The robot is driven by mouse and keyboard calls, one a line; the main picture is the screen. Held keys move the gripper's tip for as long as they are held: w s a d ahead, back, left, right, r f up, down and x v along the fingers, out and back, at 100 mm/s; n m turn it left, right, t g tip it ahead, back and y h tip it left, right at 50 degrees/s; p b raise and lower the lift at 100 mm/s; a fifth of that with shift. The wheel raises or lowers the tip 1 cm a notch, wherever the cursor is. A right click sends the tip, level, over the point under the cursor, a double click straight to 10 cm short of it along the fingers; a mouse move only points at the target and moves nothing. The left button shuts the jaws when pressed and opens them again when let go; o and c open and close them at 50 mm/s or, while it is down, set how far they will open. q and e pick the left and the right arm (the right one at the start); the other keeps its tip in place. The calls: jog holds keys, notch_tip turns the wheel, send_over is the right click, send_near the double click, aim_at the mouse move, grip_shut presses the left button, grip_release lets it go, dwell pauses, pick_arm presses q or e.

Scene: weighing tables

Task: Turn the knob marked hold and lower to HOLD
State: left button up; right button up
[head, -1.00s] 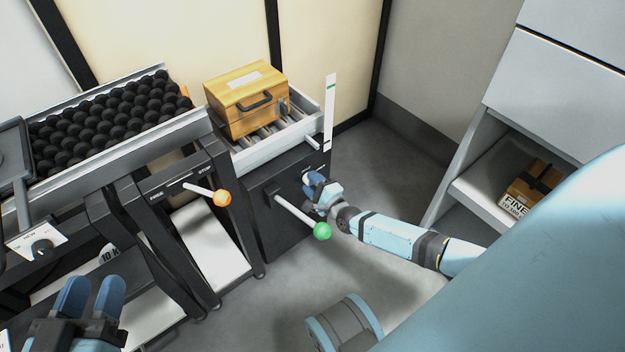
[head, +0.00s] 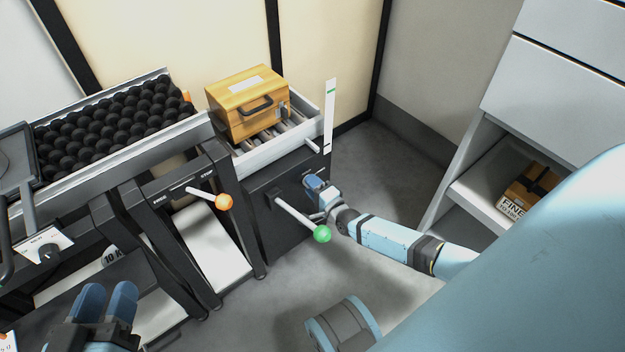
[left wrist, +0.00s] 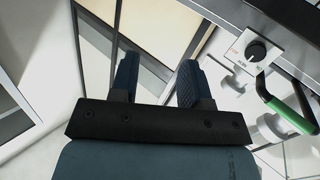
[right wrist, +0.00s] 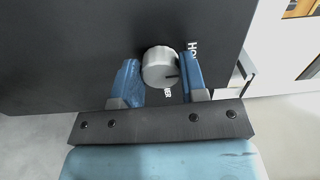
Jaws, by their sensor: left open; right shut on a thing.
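The silver knob (right wrist: 160,68) shows in the right wrist view on a dark panel (right wrist: 70,50), with white lettering partly reading "HO" above it and the end of another word below it. A dark pointer line on its face points to the right. My right gripper (right wrist: 160,80) has its blue fingers shut on the knob, one on each side. In the head view my right gripper (head: 316,186) is at the right side of the dark cabinet (head: 262,215), hiding the knob. My left gripper (head: 107,300) is open and empty at the lower left; it also shows in the left wrist view (left wrist: 157,75).
A green-tipped lever (head: 322,234) sticks out of the cabinet close to my right gripper. An orange-tipped lever (head: 224,202) is further left. A wooden case (head: 245,105) sits on rollers above. A black dial (left wrist: 257,51) and green handle (left wrist: 290,112) are near my left gripper.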

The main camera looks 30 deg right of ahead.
pick_arm(q)
jog(key=shift+a, duration=0.1)
pick_arm(e)
jog(key=o, duration=0.9)
pick_arm(q)
jog(key=shift+r, duration=0.1)
pick_arm(e)
jog(key=shift+s, duration=0.1)
pick_arm(q)
jog(key=shift+n+t, duration=0.6)
jog(key=shift+t, duration=0.2)
jog(key=r+p, duration=0.4)
jog(key=shift+s+r, duration=0.15)
jog(key=shift+s, duration=0.15)
pick_arm(e)
jog(key=s, duration=0.9)
jog(key=s+d, duration=0.1)
jog(key=s, duration=0.3)
jog(key=shift+s, duration=0.35)
